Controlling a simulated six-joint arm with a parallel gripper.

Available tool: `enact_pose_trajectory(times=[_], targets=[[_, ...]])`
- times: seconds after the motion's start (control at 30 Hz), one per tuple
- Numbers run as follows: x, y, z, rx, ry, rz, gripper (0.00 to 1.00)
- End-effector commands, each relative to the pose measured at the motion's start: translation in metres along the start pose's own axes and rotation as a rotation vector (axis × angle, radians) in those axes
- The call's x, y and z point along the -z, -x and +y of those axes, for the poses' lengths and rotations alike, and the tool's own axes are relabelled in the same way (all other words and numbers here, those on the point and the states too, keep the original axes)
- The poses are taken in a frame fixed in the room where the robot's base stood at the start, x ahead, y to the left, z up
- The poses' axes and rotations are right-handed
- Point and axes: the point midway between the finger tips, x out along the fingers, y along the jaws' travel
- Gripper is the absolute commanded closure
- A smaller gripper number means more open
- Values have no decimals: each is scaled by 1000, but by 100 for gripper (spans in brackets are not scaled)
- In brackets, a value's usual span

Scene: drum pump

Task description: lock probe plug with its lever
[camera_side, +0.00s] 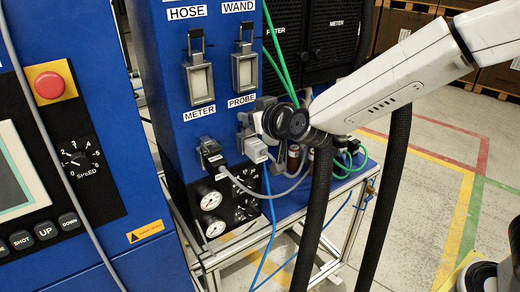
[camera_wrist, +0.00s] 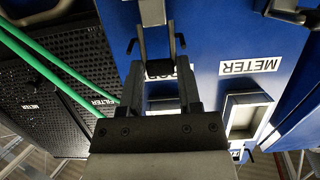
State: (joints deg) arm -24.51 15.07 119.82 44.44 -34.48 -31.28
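The grey probe plug (camera_side: 254,150) sits on the blue panel below the PROBE label, with a cable below it. My gripper (camera_side: 244,124) is at the panel just above this plug, beside the PROBE label. In the wrist view my gripper (camera_wrist: 157,48) has its two fingers apart. A grey part that looks like the probe connector (camera_wrist: 153,12) lies between and beyond the tips. I cannot tell whether the fingers touch it. The fingers partly cover the PROBE label (camera_wrist: 160,70).
The meter plug (camera_side: 210,153) with a grey cable is left of the probe plug. Hose holder (camera_side: 199,82) and wand holder (camera_side: 244,69) are above. Gauges (camera_side: 212,200) are below. Green hoses (camera_side: 281,52) and black hoses (camera_side: 318,210) run close to my arm.

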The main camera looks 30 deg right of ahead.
Motion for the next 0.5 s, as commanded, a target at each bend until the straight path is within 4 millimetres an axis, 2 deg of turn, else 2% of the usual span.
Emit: enact_pose_trajectory(times=[0.27, 0.5], targets=[[-2, 1, 1, -5, 3, 26, 80], [-6, 4, 1, -2, 1, 128, 80]])
